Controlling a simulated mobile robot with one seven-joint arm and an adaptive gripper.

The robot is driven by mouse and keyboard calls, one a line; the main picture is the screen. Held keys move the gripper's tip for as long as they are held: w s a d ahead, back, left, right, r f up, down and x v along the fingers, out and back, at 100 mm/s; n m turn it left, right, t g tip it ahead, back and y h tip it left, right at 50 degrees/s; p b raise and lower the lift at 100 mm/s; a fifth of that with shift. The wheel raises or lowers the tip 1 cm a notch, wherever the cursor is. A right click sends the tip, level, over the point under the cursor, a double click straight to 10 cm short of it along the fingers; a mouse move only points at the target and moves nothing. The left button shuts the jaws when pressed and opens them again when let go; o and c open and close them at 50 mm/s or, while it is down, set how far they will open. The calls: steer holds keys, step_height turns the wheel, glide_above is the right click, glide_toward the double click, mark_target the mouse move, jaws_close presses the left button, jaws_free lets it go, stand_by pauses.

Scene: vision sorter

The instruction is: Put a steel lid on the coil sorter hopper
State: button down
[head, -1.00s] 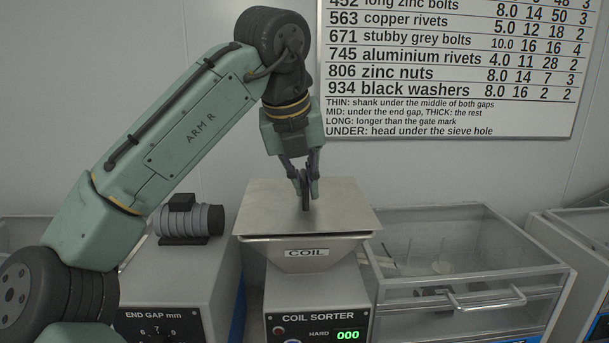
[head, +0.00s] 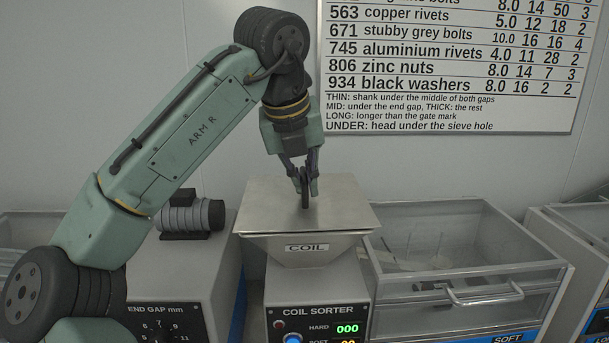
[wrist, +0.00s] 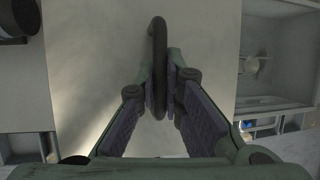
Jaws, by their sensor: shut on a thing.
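The steel lid (head: 345,207) is a flat grey square plate with a black loop handle (head: 305,200) at its middle. It lies level over the hopper (head: 305,255) marked COIL and covers its mouth, with its front edge close against the rim. I cannot tell whether it touches all round. My gripper (head: 305,180) points down and is shut on the handle. In the wrist view the handle (wrist: 158,35) stands between the finger pads (wrist: 160,85), above the pale lid plate (wrist: 95,50). The inside of the hopper is hidden.
The coil sorter body (head: 315,300) stands below the hopper. A clear-sided bin (head: 470,250) with a handle is close on the right. On the left, a grey cylindrical motor (head: 190,215) sits on the END GAP box (head: 165,285). A wall chart (head: 450,65) hangs behind.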

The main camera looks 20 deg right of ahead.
steer(key=c, duration=1.6)
jaws_free()
steer(key=shift+c, duration=0.2)
